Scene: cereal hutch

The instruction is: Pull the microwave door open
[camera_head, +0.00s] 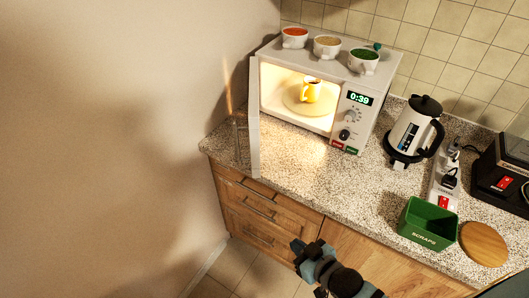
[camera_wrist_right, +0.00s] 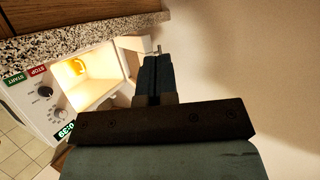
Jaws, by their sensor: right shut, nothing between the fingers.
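The white microwave (camera_head: 352,108) stands on the counter against the tiled wall, its lit cavity exposed. Its door (camera_head: 254,125) stands wide open at the left, seen nearly edge-on, with a thin handle on its left side. A yellow mug (camera_head: 311,91) sits on the turntable inside. My right gripper (camera_head: 306,250) is in front of the drawers, apart from the door in the head view. In the right wrist view the gripper (camera_wrist_right: 157,72) is shut and empty, with the lit microwave (camera_wrist_right: 48,105) to its left. My left gripper is out of view.
Several bowls, including a red-filled one (camera_head: 294,37), stand on the microwave. A kettle (camera_head: 413,132), power strip (camera_head: 445,180), green scraps bin (camera_head: 427,223) and round wooden board (camera_head: 484,243) occupy the counter's right. A plain wall (camera_head: 110,140) lies left of the door.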

